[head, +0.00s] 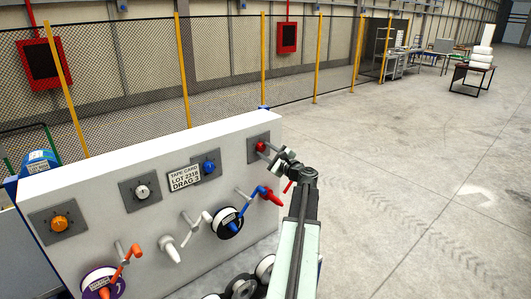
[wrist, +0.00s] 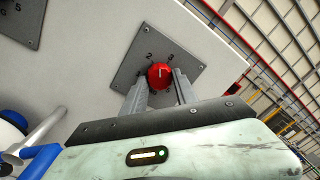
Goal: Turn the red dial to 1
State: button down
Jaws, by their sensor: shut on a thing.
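The red dial (head: 261,146) is on a grey square plate at the right end of the white panel (head: 100,165). In the wrist view the red dial (wrist: 160,76) sits between my two fingers, with a white pointer line on its face. The numbers 2 and 3 show above it on the plate (wrist: 130,62); other marks are hidden by my gripper. My gripper (head: 273,152) reaches the dial from the right, and in the wrist view its fingers (wrist: 161,85) are shut on the dial's sides.
An orange dial (head: 60,223), a white dial (head: 142,191) and a blue dial (head: 209,167) line the same panel. Open floor lies to the right.

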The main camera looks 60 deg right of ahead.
jog(key=n, duration=0.4)
jog(key=shift+d+n, duration=0.1)
jog(key=shift+n, duration=0.3)
jog(key=n, duration=0.3)
jog(key=shift+n+y, duration=0.3)
jog(key=shift+n, duration=0.1)
jog(key=n, duration=0.4)
jog(key=shift+n, duration=0.4)
jog(key=n, duration=0.4)
jog(key=shift+r+t+y, duration=0.1)
jog(key=shift+t+y, duration=0.2)
jog(key=shift+n, duration=0.4)
jog(key=c, duration=1)
grip_release()
jog(key=shift+o, duration=0.2)
